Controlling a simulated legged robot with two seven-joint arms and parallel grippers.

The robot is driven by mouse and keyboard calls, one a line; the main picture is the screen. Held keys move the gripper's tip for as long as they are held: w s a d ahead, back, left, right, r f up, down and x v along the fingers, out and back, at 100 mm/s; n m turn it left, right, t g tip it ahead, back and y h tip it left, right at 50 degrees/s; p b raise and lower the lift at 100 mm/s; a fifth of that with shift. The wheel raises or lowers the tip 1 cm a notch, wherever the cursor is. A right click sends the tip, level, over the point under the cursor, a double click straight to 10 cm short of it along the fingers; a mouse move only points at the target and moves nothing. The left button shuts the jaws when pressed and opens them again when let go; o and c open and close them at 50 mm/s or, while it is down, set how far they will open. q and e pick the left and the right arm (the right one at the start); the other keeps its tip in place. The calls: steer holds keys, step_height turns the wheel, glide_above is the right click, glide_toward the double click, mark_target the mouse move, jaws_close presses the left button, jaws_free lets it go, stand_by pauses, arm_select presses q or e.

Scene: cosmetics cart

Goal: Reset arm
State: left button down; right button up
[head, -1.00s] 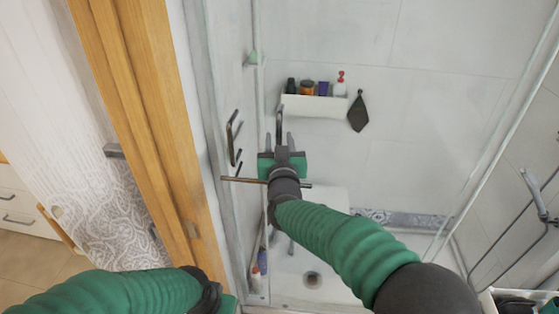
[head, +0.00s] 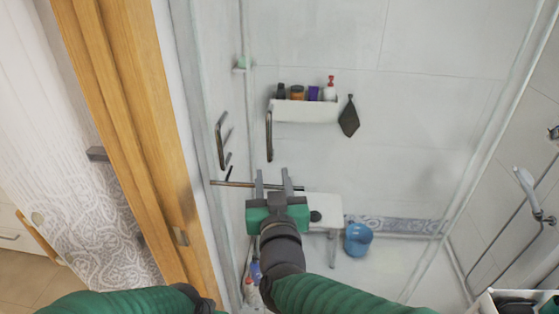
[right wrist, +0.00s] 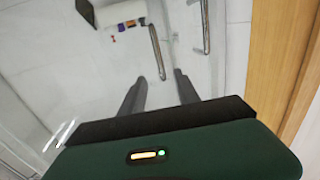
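My right gripper (head: 272,180) is in the middle of the head view, with a green body and two grey fingers pointing away from me. Its fingers are apart with nothing between them. In the right wrist view my right gripper (right wrist: 160,88) also shows open and empty. Its green arm comes in from the bottom right of the head view. My left arm (head: 120,302) shows only as a green sleeve and dark joint at the bottom left; its gripper is outside the frame.
A glass shower cubicle lies ahead, with dark metal handles (head: 269,135) and a horizontal bar (head: 235,184) close by the right gripper. A white shelf (head: 305,111) holds bottles. A white stool (head: 326,206) and blue bucket (head: 358,239) stand inside. A wooden door frame (head: 130,120) is left.

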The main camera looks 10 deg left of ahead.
steer(key=s+d+f+g+h, duration=0.1)
steer(key=s+d+f+g, duration=0.2)
steer(key=d+f+g, duration=0.85)
steer(key=s+d+f+m+g+h, duration=0.2)
steer(key=s+d+f+g+h, duration=0.1)
steer(key=s+d+f, duration=1.3)
step_height(320, 180, down, 2)
steer(key=shift+s+d+f+m, duration=0.1)
steer(key=shift+s+d+m, duration=0.25)
steer(key=shift+s, duration=0.3)
steer(key=shift+d+g, duration=0.15)
steer(key=shift+g, duration=0.1)
